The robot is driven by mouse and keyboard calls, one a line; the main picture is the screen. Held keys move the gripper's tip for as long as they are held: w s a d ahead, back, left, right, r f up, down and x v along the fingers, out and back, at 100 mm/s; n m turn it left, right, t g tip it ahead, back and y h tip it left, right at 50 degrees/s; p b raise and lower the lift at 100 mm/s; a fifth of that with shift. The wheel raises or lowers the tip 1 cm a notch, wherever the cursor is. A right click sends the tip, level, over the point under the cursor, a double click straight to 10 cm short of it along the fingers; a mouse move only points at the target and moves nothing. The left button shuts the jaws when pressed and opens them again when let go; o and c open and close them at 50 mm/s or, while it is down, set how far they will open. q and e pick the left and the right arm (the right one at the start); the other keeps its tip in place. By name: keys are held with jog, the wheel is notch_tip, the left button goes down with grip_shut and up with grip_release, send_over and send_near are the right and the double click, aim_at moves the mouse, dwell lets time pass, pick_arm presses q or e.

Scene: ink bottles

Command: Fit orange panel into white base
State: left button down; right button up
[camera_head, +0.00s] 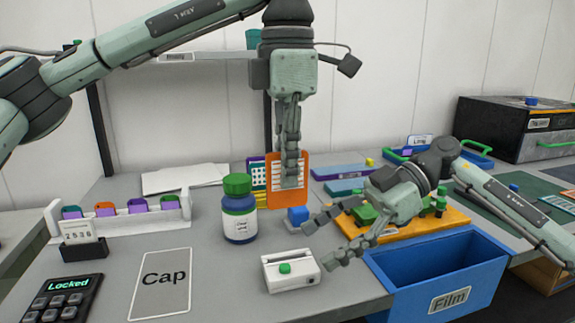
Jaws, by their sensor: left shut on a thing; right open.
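An orange panel (275,190) with a white face stands upright toward the back middle of the table. My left gripper (290,165) points straight down and is shut on the panel near its upper part, covering some of its face. Whether the panel's lower edge touches the table is unclear.
A green-capped ink bottle (239,210) stands left of the panel. A blue Film bin (440,272) is at the front right, beside an orange board (440,222). The Cap mat (162,284) is bare.

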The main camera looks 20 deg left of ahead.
aim_at(288, 263)
jog(key=shift+x, duration=2.75)
jog(key=c, duration=0.8)
